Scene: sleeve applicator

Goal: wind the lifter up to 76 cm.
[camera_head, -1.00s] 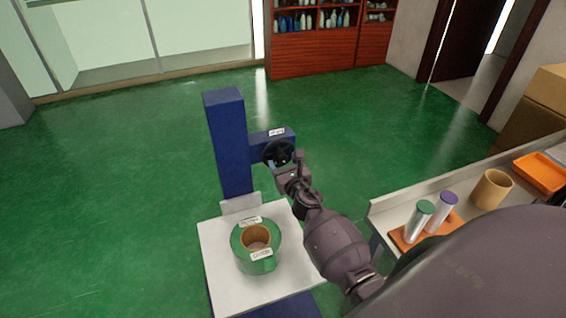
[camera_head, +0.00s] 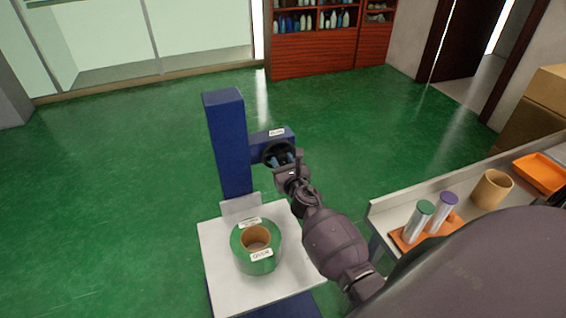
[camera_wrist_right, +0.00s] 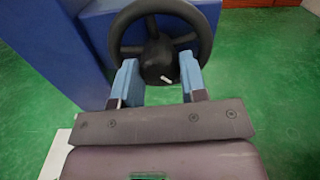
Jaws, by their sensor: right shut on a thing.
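The lifter has a blue column (camera_head: 228,145) with a side arm carrying a black handwheel (camera_head: 266,157). Its pale platform (camera_head: 222,285) bears a green roll (camera_head: 240,262) with a brown core, lying flat and labelled. My right gripper (camera_head: 283,159) is at the handwheel. In the right wrist view, the blue fingers of the right gripper (camera_wrist_right: 159,68) stand on either side of the hub of the handwheel (camera_wrist_right: 205,32), shut on it. No height reading is legible. My left gripper is not in view.
A bench (camera_head: 384,208) at the right holds an orange tray with two capped silver cylinders (camera_head: 418,225), a brown core (camera_head: 492,190) and an orange bin (camera_head: 540,172). Green floor left of the lifter is clear. A red shelf (camera_head: 315,50) stands behind.

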